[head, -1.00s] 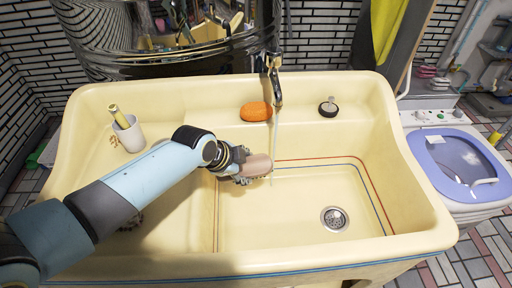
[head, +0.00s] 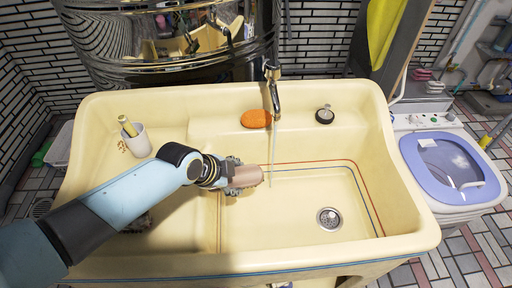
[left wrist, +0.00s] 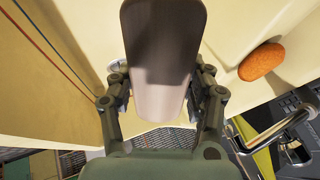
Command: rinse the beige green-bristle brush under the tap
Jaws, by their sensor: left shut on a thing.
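My left gripper (head: 231,176) is shut on the beige brush (head: 248,176) and holds it over the right basin of the cream sink. In the left wrist view the brush's smooth back (left wrist: 165,60) lies between the two fingers (left wrist: 163,92). Its green bristles cannot be made out. The tap (head: 273,85) stands at the back of the sink and a thin water stream (head: 274,150) runs down from it. The brush's free end is just left of the stream; I cannot tell whether water touches it. My right gripper is not in view.
An orange sponge (head: 256,118) and a small dark round item (head: 325,115) sit on the sink's back ledge. A white cup (head: 137,142) with a yellowish handle in it stands at the left. The drain (head: 329,218) is clear. A washing machine (head: 455,165) stands at the right.

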